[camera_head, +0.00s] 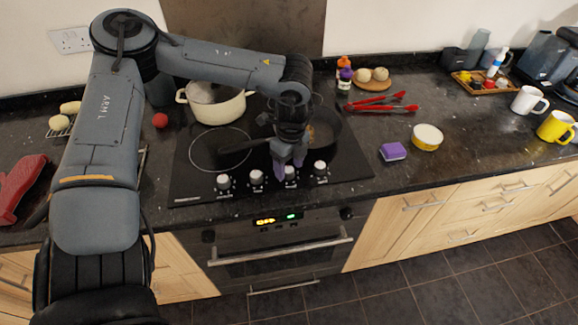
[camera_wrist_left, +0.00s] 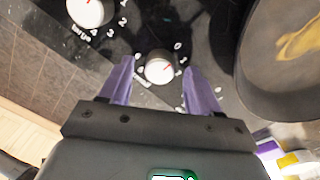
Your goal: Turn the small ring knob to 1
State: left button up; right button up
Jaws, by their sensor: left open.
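A row of white-topped control knobs lines the front of the black hob (camera_head: 190,185). My left gripper (camera_head: 286,172) is over the third knob from the left, fingers pointing down. A neighbouring knob (camera_wrist_left: 88,12) sits at upper left. I cannot read which knob is labelled small ring. My right gripper is not in view.
A dark frying pan (camera_wrist_left: 290,70) stands close beside the gripper on the hob. A cream pot (camera_head: 215,105) is at the back left.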

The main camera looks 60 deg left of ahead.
pick_arm(q)
jog(key=shift+f, duration=0.4)
jog(key=c, duration=1)
jog(key=shift+c, duration=0.2)
jog(key=shift+m, duration=0.4)
jog(key=m+b, duration=0.1)
jog(key=m, duration=0.1)
jog(key=shift+m, duration=0.4)
jog(key=m+b, duration=0.1)
jog(key=m, duration=0.1)
jog(key=shift+m, duration=1.1)
